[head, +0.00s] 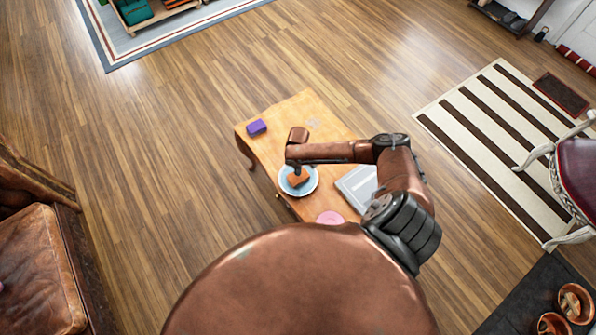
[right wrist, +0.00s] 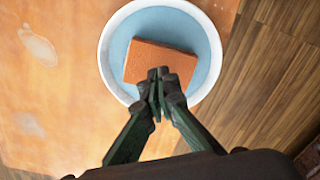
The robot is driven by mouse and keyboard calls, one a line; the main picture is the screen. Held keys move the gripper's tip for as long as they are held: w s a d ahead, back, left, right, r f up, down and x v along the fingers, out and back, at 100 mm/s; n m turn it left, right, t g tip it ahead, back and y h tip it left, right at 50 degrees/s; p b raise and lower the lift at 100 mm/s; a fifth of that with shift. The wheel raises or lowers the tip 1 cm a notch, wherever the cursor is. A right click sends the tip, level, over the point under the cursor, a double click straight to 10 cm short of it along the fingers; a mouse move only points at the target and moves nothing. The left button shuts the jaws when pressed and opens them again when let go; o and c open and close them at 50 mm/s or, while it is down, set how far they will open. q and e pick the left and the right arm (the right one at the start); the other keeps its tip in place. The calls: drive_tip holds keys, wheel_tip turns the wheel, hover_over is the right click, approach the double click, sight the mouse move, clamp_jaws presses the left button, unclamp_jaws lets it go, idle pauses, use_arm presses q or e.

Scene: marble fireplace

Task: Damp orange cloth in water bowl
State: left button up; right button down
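The orange cloth (right wrist: 172,60), a folded block, is in the pale blue water bowl (right wrist: 206,48), within its rim. In the head view, the cloth (head: 299,180) and bowl (head: 284,186) are at the left side of the wooden table. My left gripper is not in view.
The wooden table (head: 283,115) also holds a purple block (head: 257,127), a grey flat item (head: 358,186) and a pink round item (head: 330,217). The far table end is mostly clear. A brown leather seat (head: 35,265) stands left, and a chair (head: 580,175) right.

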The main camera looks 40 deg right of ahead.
drive_tip(key=shift+f+b, duration=0.45)
drive_tip(key=shift+f, duration=0.45)
drive_tip(key=shift+r, duration=0.1)
idle(0.4)
wheel_tip(320, 180, up, 6)
drive_tip(key=p, duration=0.6)
idle(0.6)
